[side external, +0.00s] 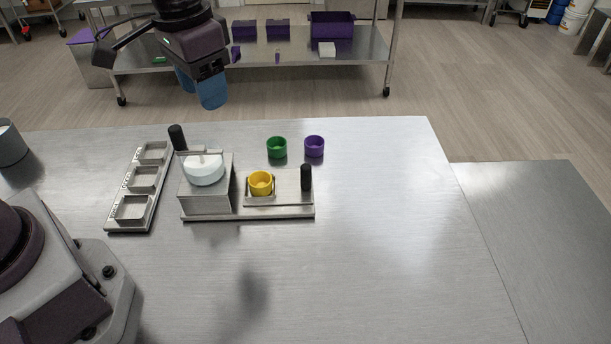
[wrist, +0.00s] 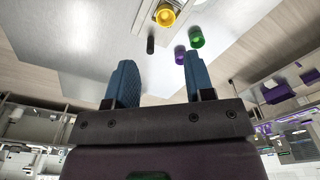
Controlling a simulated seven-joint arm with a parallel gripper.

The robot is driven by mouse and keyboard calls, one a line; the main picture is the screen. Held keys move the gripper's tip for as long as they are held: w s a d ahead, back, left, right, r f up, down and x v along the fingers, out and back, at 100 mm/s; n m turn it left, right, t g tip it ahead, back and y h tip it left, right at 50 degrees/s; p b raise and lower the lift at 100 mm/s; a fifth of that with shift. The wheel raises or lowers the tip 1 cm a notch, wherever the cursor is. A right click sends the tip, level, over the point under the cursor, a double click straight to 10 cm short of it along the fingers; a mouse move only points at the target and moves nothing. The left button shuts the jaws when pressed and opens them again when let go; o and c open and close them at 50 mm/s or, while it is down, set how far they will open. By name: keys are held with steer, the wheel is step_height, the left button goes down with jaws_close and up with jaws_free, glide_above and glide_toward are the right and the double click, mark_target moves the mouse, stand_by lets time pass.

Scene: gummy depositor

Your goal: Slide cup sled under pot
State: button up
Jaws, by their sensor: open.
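The depositor has a metal stand with a white pot (side external: 204,168) on top and a black-handled lever (side external: 177,138) at its back left. To its right, the cup sled (side external: 280,199) lies on the base plate, with a black upright handle (side external: 306,177) at its right end. A yellow cup (side external: 260,183) sits on the sled's left part, beside the stand and not under the pot. The yellow cup (wrist: 165,15) and sled handle (wrist: 151,45) also show in the wrist view. My gripper (side external: 211,95) is open and empty, high above the table's far edge; its blue fingers (wrist: 157,85) are spread apart.
A green cup (side external: 277,147) and a purple cup (side external: 314,146) stand behind the sled. A metal tray (side external: 133,208) with three square compartments lies left of the stand. The table's right and front (side external: 390,250) are clear. A shelf rack (side external: 350,45) stands behind.

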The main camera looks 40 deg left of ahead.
steer(key=g, duration=0.1)
glide_above(306, 177)
steer(key=s+a, duration=0.2)
step_height(306, 177, down, 12)
steer(key=w, duration=0.1)
steer(key=w+d, duration=0.1)
steer(key=w+n, duration=0.1)
steer(key=shift+d+r, duration=0.15)
steer(key=shift+r, duration=0.25)
step_height(306, 177, down, 13)
steer(key=shift+r, duration=0.1)
steer(key=shift+s, duration=0.1)
jaws_close()
